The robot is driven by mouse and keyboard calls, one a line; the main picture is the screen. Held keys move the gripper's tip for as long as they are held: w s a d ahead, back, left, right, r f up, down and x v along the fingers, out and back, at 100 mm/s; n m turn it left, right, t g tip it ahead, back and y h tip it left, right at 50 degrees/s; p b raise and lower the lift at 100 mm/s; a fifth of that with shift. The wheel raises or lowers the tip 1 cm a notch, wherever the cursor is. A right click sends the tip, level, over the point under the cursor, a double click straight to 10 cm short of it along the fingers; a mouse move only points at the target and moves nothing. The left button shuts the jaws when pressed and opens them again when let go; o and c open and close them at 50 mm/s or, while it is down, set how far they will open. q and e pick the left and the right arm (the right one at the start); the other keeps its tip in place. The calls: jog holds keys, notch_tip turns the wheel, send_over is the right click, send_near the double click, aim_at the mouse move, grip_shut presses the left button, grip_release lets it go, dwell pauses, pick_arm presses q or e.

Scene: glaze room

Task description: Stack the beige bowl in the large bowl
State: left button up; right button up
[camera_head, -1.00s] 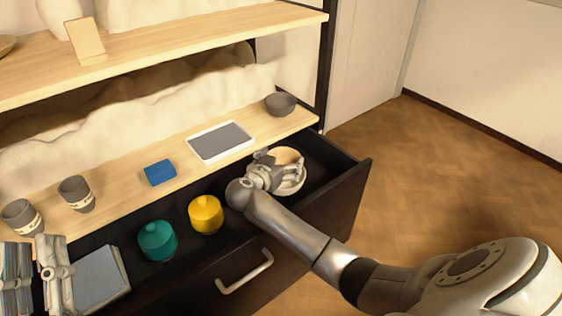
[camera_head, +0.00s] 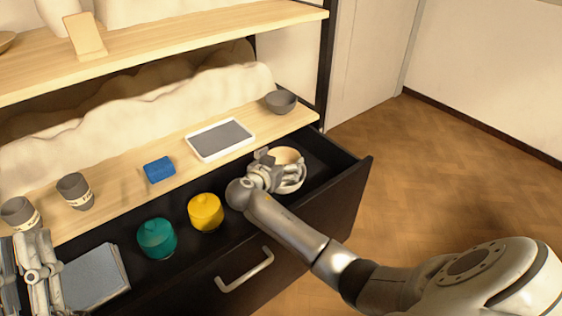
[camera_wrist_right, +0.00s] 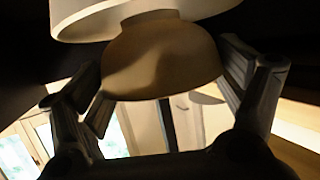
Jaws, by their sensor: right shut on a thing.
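The beige bowl (camera_wrist_right: 165,60) is between the fingers of my right gripper (camera_wrist_right: 165,80) in the right wrist view. The gripper is shut on it. The pale large bowl (camera_wrist_right: 85,20) is directly beyond its foot there. In the head view my right gripper (camera_head: 279,175) is over the right part of the open drawer and hides much of both bowls. The beige bowl's inside (camera_head: 286,155) shows behind the fingers, and a bit of the large bowl (camera_head: 291,189) shows below them. I cannot tell whether the bowls touch. My left gripper (camera_head: 33,248) is at the lower left; its opening is unclear.
The drawer (camera_head: 340,190) also holds a yellow jar (camera_head: 206,213), a teal jar (camera_head: 157,239) and a grey book (camera_head: 92,280). On the shelf above are a grey bowl (camera_head: 281,102), a tablet (camera_head: 220,139), a blue block (camera_head: 159,170) and two grey cups.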

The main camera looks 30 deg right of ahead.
pick_arm(q)
jog(key=shift+s+r, duration=0.2)
jog(key=shift+r, duration=0.05)
pick_arm(e)
jog(key=o, duration=0.8)
jog(key=shift+o, duration=0.2)
pick_arm(q)
jog(key=shift+f, duration=0.15)
pick_arm(e)
jog(key=shift+r+p, duration=0.55)
jog(key=shift+r, duration=0.15)
jog(key=p+v, duration=0.1)
jog(key=v, duration=0.4)
jog(key=shift+f, duration=0.1)
pick_arm(q)
jog(key=w+f+g+y, duration=0.1)
jog(key=w+f+g, duration=0.1)
jog(key=f+g, duration=0.2)
jog(key=w+a+f+g+y+p, duration=0.1)
jog(key=f+g, duration=0.4)
jog(key=f, duration=0.6)
jog(key=shift+w+f+g+y+p, duration=0.15)
jog(key=shift+w+g+y+p, duration=0.15)
jog(key=shift+w+y, duration=0.35)
pick_arm(e)
jog(key=v, duration=0.7)
pick_arm(q)
jog(key=shift+s, duration=0.15)
pick_arm(e)
jog(key=shift+f, duration=0.1)
